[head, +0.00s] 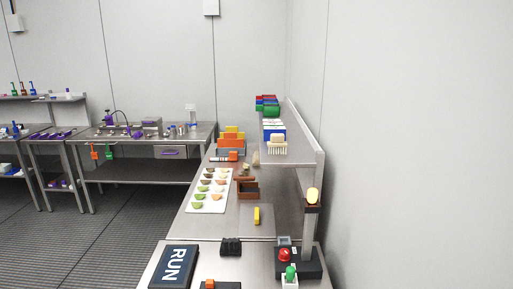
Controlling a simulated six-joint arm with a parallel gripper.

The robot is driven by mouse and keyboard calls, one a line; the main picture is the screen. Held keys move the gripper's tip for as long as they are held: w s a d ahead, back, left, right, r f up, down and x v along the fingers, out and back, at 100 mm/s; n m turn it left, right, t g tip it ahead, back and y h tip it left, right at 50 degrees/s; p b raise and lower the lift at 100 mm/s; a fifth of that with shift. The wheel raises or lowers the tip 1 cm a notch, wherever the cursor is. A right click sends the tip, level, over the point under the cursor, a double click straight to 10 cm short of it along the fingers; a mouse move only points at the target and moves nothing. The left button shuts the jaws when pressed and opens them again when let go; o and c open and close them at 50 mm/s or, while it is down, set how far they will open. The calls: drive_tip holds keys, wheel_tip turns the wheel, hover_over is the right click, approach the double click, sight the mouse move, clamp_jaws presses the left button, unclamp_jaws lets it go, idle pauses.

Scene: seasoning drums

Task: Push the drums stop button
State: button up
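A red domed button (284,254) sits on a dark control box (312,264) at the front right of the near steel table. I take it to be the stop button, but no label on it is readable. A green knobbly thing (291,272) with a white part below it stands just in front of the red button, close to the bottom edge. A dark panel with white letters RUN (173,266) lies at the table's left front. I cannot make out any drums for certain. My gripper is not in view.
A post with a yellow-topped piece (312,196) rises behind the control box under a steel shelf (301,156). A black block (231,246) and an orange-topped item (209,285) stand mid-table. A white board (208,208) with several food pieces lies further back.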

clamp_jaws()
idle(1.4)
